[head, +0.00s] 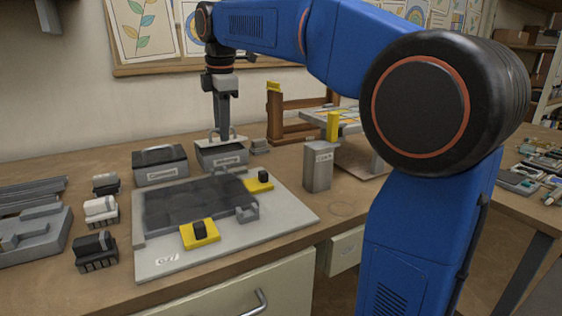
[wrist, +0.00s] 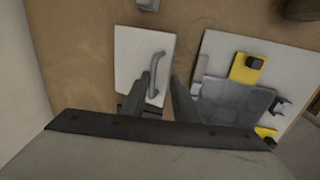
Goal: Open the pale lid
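The pale lid (wrist: 132,52) lies flat, with a grey bar handle (wrist: 156,72) along its right side in the wrist view. In the head view the lid (head: 232,139) sits on a grey labelled box (head: 222,157) at the back of the bench, partly hidden by my gripper. My gripper (wrist: 163,78) points down over the handle, its two fingers apart. The handle shows between the fingertips, nearer the left one; I cannot tell whether they touch it.
A dark-lidded box (head: 160,166) stands left of it. In front is a pale board (head: 285,212) with a dark panel and yellow clamps (head: 200,234). A grey canister (head: 318,168) and a wooden rack (head: 290,118) stand to the right. Dark and white blocks (head: 101,210) stand left.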

